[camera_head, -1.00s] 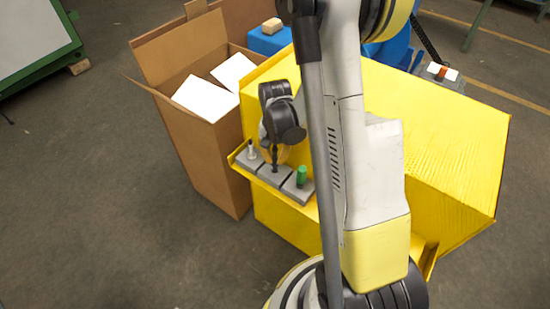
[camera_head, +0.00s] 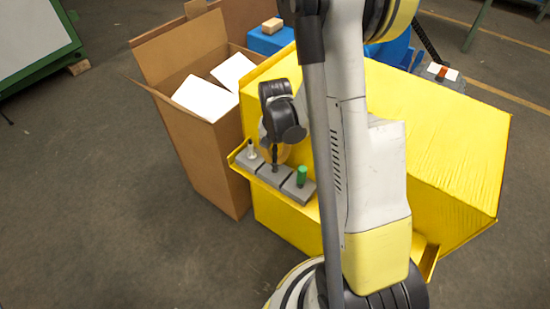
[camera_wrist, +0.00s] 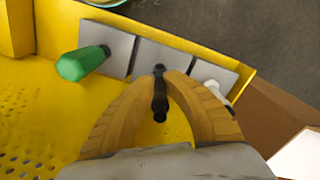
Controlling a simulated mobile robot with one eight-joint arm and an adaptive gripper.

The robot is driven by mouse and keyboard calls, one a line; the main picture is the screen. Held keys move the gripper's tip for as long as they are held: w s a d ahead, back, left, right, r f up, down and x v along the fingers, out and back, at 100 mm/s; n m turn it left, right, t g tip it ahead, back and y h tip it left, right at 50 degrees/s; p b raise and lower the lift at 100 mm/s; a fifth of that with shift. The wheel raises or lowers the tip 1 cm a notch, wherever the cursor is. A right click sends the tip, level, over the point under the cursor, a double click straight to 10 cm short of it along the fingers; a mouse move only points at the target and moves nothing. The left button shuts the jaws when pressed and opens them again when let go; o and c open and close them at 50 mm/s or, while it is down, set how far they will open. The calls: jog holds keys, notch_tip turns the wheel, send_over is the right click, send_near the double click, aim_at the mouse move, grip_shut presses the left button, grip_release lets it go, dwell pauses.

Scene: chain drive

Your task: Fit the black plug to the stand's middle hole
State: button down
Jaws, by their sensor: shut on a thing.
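My gripper (camera_wrist: 160,83) is shut on the black plug (camera_wrist: 160,104), which shows between its two tan fingers in the wrist view. The plug points at the middle block of the grey stand (camera_wrist: 150,55). Its far end meets the area of the middle hole; I cannot tell how deep it sits. In the head view the dark plug (camera_head: 275,156) stands roughly upright over the middle block of the stand (camera_head: 268,178), below my wrist. The hole itself is hidden by the plug.
A green plug (camera_head: 302,175) stands in one end block, and a white plug (camera_head: 252,149) in the other. The stand lies on a yellow ledge of a large yellow housing (camera_head: 440,130). An open cardboard box (camera_head: 205,160) with white blocks stands close at left.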

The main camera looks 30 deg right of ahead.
aim_at(275, 166)
jog(key=shift+f+b, duration=1.9)
jog(key=shift+f, duration=0.15)
jog(key=c, duration=1.4)
grip_release()
jog(key=shift+c, duration=0.2)
notch_tip(275, 166, up, 12)
jog(key=shift+r, duration=0.1)
